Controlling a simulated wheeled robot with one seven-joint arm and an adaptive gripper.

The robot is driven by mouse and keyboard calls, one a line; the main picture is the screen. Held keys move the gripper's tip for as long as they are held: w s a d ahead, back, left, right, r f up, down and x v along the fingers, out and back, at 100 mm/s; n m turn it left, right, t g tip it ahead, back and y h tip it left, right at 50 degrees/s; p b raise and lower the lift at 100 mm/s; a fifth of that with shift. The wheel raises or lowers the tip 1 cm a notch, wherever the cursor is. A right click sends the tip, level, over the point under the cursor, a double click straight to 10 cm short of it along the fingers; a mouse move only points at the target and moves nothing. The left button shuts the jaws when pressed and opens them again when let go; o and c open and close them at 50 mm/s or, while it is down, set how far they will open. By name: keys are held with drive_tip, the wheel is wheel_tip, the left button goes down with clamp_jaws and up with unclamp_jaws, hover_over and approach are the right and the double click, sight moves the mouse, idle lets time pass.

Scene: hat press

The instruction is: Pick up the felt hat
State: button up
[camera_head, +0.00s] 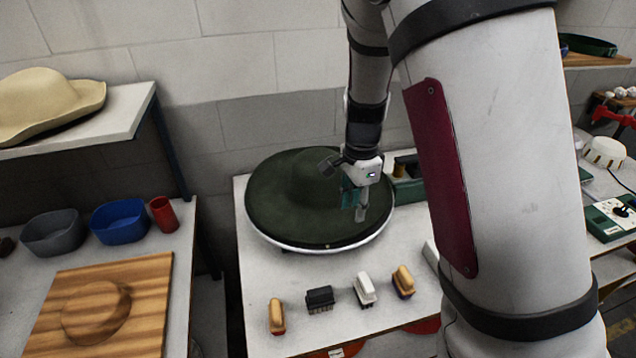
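A dark green felt hat (285,200) with a wide brim lies on a round white-rimmed base (310,247) on the white table in the middle. My gripper (357,208) reaches down from above at the right side of the hat's crown, over the brim. Its fingers overlap the hat in the picture. I cannot tell whether they touch the felt or how far apart they are. The gripper hides part of the crown's right side.
Several brushes (319,298) stand in a row along the table's front. A green box (408,190) is right of the hat. On the left are a tan hat (45,100) on a shelf, bowls (120,221), a red cup (163,214) and a wooden board (140,290).

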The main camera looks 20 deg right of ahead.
sight(349, 242)
wheel_tip(349, 242, down, 9)
drive_tip(key=shift+a+r+p, duration=0.1)
drive_tip(key=shift+a+p, duration=0.05)
drive_tip(key=shift+p, duration=0.3)
clamp_jaws()
